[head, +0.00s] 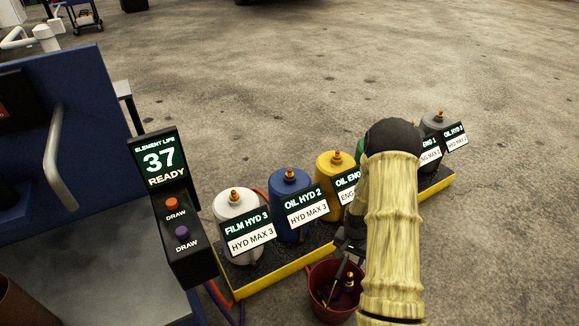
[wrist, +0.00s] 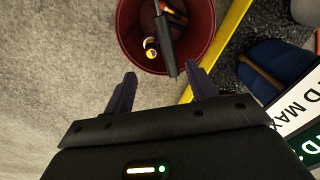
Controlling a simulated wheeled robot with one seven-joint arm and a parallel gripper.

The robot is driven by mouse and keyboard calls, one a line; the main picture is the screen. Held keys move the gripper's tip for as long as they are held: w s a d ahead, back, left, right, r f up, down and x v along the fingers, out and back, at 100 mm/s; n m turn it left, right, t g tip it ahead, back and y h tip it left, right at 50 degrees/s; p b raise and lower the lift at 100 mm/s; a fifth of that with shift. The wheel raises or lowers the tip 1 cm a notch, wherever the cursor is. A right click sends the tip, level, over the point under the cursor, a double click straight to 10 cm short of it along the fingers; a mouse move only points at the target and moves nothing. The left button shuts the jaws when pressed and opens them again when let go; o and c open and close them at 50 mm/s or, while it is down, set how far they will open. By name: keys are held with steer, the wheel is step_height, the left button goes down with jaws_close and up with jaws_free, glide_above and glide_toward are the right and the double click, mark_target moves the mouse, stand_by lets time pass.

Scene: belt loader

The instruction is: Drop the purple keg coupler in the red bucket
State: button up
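The red bucket (wrist: 211,30) is at the top of the wrist view, and in the head view it (head: 318,296) stands on the ground below my gripper (head: 346,247). Inside the bucket lies a small brass fitting with a purple ring (wrist: 151,48), which looks like the purple keg coupler. My gripper (wrist: 163,84) is just short of the bucket's rim in the wrist view. Its two dark fingers are spread wide with nothing between them that I can tell is held. In the head view my arm hides part of the bucket.
A dark rod (wrist: 167,45) sticks out of the bucket toward my gripper. Several labelled canisters, including a blue one (head: 289,190) and a yellow one (head: 334,180), stand on a yellow-edged tray (head: 263,281) beside the bucket. A draw panel (head: 168,195) stands at left. Open concrete lies beyond.

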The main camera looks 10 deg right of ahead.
step_height(320, 180, up, 17)
steer(key=p, duration=0.6)
steer(key=shift+r+p, duration=0.2)
steer(key=shift+p, duration=0.1)
stand_by(0.4)
steer(key=s+a+r+n+t, duration=0.1)
steer(key=s+a+r+n, duration=0.3)
steer(key=s+a+r, duration=0.4)
steer(key=s+a+r+n+t, duration=0.2)
steer(key=s+a+r+n, duration=0.3)
steer(key=r, duration=0.5)
step_height(320, 180, up, 35)
steer(key=m+p, duration=0.1)
steer(key=p, duration=3.5)
steer(key=shift+w+a+f, duration=0.15)
steer(key=shift+w+a, duration=0.05)
steer(key=shift+a, duration=0.1)
